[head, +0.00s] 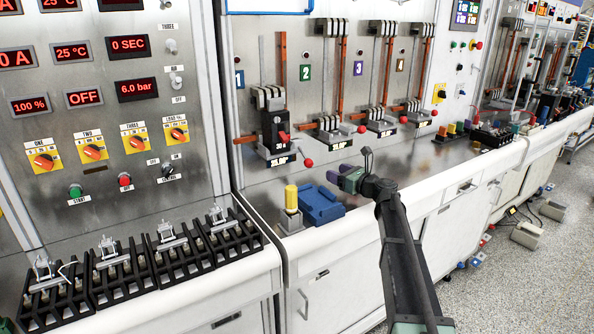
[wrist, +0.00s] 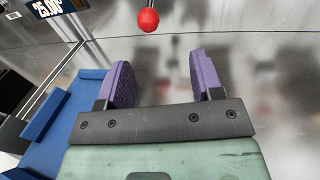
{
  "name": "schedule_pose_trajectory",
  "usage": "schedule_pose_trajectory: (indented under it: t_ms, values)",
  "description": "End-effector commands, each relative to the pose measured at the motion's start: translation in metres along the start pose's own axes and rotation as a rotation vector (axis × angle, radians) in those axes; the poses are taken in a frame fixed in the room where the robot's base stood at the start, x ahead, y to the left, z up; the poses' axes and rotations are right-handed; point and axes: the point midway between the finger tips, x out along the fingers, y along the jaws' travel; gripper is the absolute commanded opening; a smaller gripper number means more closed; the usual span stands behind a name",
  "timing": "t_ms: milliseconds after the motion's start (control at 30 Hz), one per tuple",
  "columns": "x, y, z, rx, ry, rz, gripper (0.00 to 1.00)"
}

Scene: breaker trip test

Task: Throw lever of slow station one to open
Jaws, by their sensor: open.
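Station one, under the blue number 1 plate (head: 240,78), holds a black breaker (head: 272,128) with a red handle. Its lever ends in a red ball knob (head: 308,162) to the lower right of the breaker. In the wrist view a red ball knob (wrist: 148,20) on a thin rod shows at the top, beyond and between my fingertips. My gripper (head: 350,177) is open and empty, low over the bench and to the right of the knob in the head view. Its two purple fingers (wrist: 160,80) are apart and not touching the knob.
A blue tray (head: 322,205) lies on the bench below my gripper; its side shows in the wrist view (wrist: 65,118). A yellow-topped post (head: 291,198) stands left of it. Stations two (head: 336,128) to four line the panel rightward. Black terminal racks (head: 120,265) stand at left.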

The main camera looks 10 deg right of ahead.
Motion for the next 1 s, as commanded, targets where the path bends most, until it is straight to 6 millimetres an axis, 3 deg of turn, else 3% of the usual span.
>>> schedule_pose_trajectory:
  t_ms: [100,267,700,1000]
  values:
    - [0.007,0.01,0.0,0.067,-0.008,0.045,0.6]
    - [0.015,0.011,0.001,0.066,-0.007,0.046,0.6]
    - [0.106,0.013,0.001,0.064,-0.005,0.044,0.6]
    - [0.115,0.015,0.001,0.063,-0.005,0.041,0.6]
